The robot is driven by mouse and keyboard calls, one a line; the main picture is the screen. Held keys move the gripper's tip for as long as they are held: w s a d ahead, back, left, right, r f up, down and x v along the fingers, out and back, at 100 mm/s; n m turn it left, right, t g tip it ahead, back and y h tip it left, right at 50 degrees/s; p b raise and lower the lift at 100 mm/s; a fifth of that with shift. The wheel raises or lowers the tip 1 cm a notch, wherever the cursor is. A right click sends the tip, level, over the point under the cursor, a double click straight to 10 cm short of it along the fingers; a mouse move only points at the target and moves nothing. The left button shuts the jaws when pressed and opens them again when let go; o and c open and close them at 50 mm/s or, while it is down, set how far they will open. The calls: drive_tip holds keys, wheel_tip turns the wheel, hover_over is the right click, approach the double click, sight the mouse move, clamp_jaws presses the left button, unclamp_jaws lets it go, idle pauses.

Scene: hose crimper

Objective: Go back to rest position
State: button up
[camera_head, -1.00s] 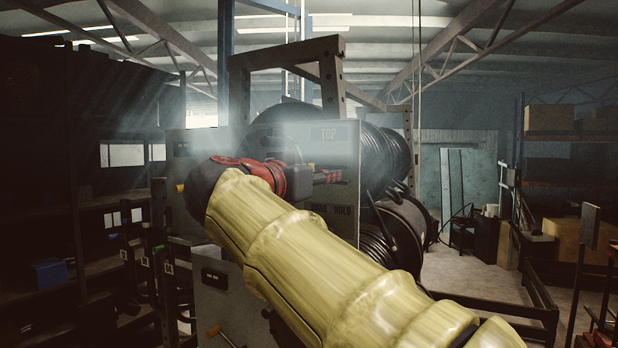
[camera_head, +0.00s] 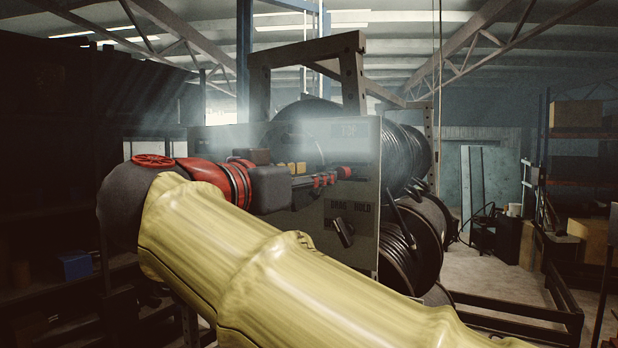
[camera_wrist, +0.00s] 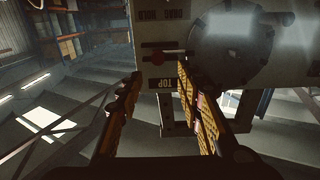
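The machine's upright grey panel (camera_head: 352,200) faces me at mid-picture, with a TOP label and a DRAG/HOLD switch (camera_head: 343,232). Black hose reels (camera_head: 405,150) stand behind it. My gripper (camera_head: 325,178) is in front of the panel's upper part, at the end of my arm. In the wrist view my gripper (camera_wrist: 158,68) shows two orange-and-black fingers spread apart with nothing between them. The exact gap to the panel cannot be told.
A steel frame (camera_head: 352,75) rises over the reels. Low dark rails (camera_head: 520,325) cross the floor at lower right. Shelves with boxes (camera_head: 577,113) stand at the right, dark shelving with a blue box (camera_head: 76,265) at the left. Open floor shows at centre right.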

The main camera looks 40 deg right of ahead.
idle(0.6)
drive_tip(key=w+a+f+n+y+b, duration=0.1)
drive_tip(key=w+a+f+n+y, duration=0.2)
drive_tip(key=f, duration=0.6)
drive_tip(key=a+f+n+t+y+b, duration=0.1)
drive_tip(key=a+f+n+y, duration=0.15)
drive_tip(key=f+n, duration=0.5)
drive_tip(key=w+a+f+n+y+b, duration=0.1)
drive_tip(key=w+a+f+n+y, duration=0.15)
drive_tip(key=f, duration=0.75)
drive_tip(key=s+a+f+y+b, duration=0.2)
drive_tip(key=s+f+b, duration=0.4)
drive_tip(key=f, duration=1)
drive_tip(key=s+a+f+g+y+b, duration=0.1)
drive_tip(key=s+f+b, duration=0.5)
drive_tip(key=f, duration=1)
drive_tip(key=s+a+f+g+y+b, duration=0.1)
drive_tip(key=s+a+f+y+b, duration=0.2)
drive_tip(key=f+b, duration=0.7)
drive_tip(key=s+f+y, duration=0.2)
drive_tip(key=s+f, duration=0.1)
drive_tip(key=f, duration=0.3)
drive_tip(key=shift+a+f+y+b, duration=0.2)
drive_tip(key=shift+a+y+b, duration=0.05)
drive_tip(key=shift+y+b, duration=0.1)
drive_tip(key=shift+o, duration=0.3)
drive_tip(key=shift+s, duration=0.1)
